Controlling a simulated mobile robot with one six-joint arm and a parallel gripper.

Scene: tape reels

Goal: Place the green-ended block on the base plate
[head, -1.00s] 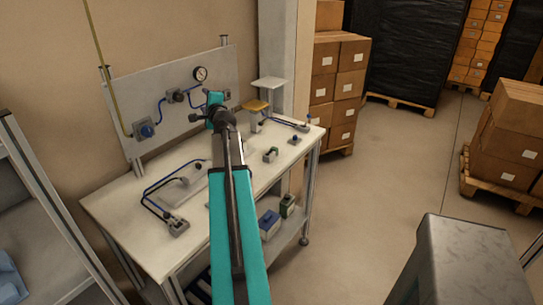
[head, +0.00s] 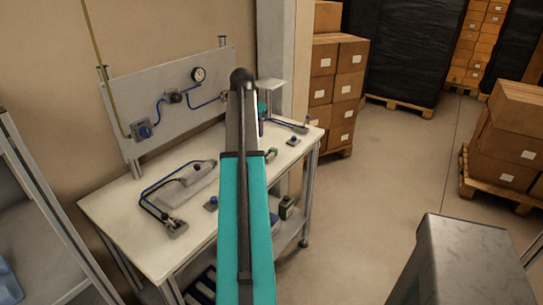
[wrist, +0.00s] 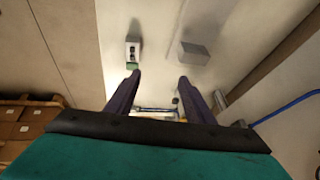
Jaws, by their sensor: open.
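The green-ended block (wrist: 132,52) is grey with two dark openings on top and a green end. It stands on the white worktable near an edge, and shows in the head view (head: 271,155) just right of my arm. My gripper (wrist: 159,76) is open and empty in the wrist view, its left fingertip appearing just below the block's green end; whether they touch is unclear. In the head view my arm hides the fingers. A flat grey plate (head: 190,189), perhaps the base plate, lies on the table left of my arm, with a bent dark tube beside it.
A plain grey block (wrist: 196,53) stands right of the green-ended block in the wrist view. A small blue-knobbed part (head: 292,141) sits near the table's right edge. An upright panel (head: 170,100) with gauge and hoses stands behind. Boxes (head: 338,90) are stacked beyond.

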